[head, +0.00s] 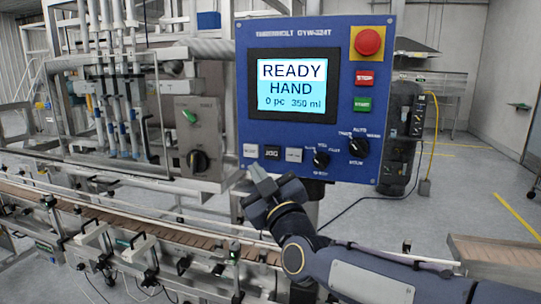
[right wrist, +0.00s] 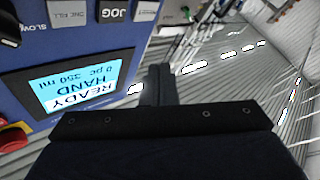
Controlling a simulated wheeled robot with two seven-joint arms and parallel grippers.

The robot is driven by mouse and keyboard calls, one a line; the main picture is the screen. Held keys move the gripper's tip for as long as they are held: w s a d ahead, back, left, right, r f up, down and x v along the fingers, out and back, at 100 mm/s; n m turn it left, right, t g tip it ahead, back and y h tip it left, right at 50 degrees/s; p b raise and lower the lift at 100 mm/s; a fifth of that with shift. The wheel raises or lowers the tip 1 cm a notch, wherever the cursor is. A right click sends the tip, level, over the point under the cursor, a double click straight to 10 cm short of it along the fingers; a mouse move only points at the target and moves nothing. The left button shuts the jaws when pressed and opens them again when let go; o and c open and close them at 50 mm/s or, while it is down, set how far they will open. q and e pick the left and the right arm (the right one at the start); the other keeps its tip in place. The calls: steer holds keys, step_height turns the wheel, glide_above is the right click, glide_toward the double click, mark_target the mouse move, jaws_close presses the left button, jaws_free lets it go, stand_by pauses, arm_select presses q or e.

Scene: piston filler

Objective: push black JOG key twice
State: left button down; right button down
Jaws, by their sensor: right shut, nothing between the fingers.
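The black JOG key (head: 272,153) sits in the lower row of the blue control panel (head: 215,100), between two light keys. It also shows upside down at the top of the right wrist view (right wrist: 115,11). The panel's screen (head: 291,84) reads READY, HAND, 0 pc, 350 ml. My right gripper (head: 257,173) is shut and empty, just below the JOG key and a little left of it in the head view. Its fingers (right wrist: 160,75) appear apart from the key in the wrist view. My left gripper is not in view.
Light keys (head: 250,150) and (head: 294,155) flank the JOG key, with rotary knobs (head: 321,159) to the right. A red emergency button (head: 368,41) and red and green keys are higher up. A conveyor (head: 165,240) runs below the panel.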

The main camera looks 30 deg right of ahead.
mark_target(272, 153)
steer(key=w+d+b, duration=0.1)
steer(key=w+d, duration=0.1)
steer(key=w+d+b, duration=0.1)
steer(key=w+d, duration=0.1)
steer(key=d, duration=0.1)
steer(key=shift+w+d+f, duration=0.1)
steer(key=shift+w+f, duration=0.1)
steer(key=shift+w, duration=0.05)
steer(key=shift+w+d+r+b, duration=0.15)
steer(key=shift+w+d+b, duration=0.2)
steer(key=shift+d+b, duration=0.1)
stand_by(1.5)
steer(key=shift+w+d+b, duration=0.15)
steer(key=shift+d+b, duration=0.05)
steer(key=shift+b, duration=0.2)
steer(key=shift+w+d, duration=0.1)
